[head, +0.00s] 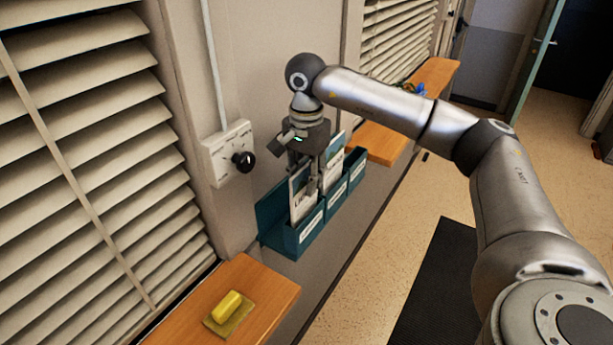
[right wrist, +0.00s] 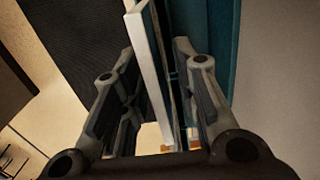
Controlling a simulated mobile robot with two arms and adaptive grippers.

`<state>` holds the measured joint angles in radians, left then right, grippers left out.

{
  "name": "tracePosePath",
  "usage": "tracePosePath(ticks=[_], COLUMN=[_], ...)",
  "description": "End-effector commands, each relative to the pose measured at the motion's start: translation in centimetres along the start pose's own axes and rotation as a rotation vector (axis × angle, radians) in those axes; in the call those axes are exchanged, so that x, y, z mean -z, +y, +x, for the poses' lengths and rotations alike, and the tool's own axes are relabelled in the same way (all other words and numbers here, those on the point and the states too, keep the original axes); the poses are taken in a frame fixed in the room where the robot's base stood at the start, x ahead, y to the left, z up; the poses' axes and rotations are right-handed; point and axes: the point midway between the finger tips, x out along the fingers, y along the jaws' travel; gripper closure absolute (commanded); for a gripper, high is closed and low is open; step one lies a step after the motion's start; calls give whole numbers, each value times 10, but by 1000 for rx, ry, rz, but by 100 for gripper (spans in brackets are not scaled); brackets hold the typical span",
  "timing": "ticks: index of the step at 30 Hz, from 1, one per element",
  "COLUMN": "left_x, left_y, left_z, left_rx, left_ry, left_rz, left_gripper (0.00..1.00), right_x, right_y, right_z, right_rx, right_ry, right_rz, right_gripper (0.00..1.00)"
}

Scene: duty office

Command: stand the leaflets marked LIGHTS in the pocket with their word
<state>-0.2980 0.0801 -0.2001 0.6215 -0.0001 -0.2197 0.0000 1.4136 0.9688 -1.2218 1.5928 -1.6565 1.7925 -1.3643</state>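A teal rack (head: 288,241) with three labelled pockets hangs on the wall; its label words are too small to read. A white leaflet (head: 298,205), its visible lettering starting with "LI", stands upright in the nearest pocket. My right gripper (head: 304,174) is above the rack with its fingers down around the leaflet's upper part. In the right wrist view the fingers (right wrist: 155,60) are apart, with the leaflet's pale edge (right wrist: 148,72) between them and gaps beside it. Another leaflet (head: 336,155) stands farther along the rack, partly hidden by the gripper. My left gripper is out of view.
A wooden ledge (head: 262,282) in front holds a yellow block (head: 227,306) on a flat pad. Another ledge (head: 383,144) lies beyond the rack. A wall box with a black knob (head: 243,161) is left of the rack. A dark mat (head: 437,285) lies on the floor.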

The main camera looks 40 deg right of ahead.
Motion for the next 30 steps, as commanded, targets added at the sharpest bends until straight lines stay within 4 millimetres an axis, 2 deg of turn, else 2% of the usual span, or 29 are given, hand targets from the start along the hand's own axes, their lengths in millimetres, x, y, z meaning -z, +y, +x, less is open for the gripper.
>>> tracePosePath(ticks=[11, 17, 24, 30], left_x=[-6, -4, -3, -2], left_y=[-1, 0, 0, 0], left_z=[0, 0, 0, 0], left_rx=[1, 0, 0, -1], left_ry=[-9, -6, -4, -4], left_rz=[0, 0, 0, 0], left_gripper=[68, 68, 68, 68], right_x=[0, 0, 0, 0], right_y=[0, -1, -1, -1], right_z=[-5, -38, -94, -113], right_rx=[1, 4, 4, 2], right_ry=[0, 1, 1, 1], right_rz=[0, 0, 0, 1], right_gripper=[68, 68, 68, 68])
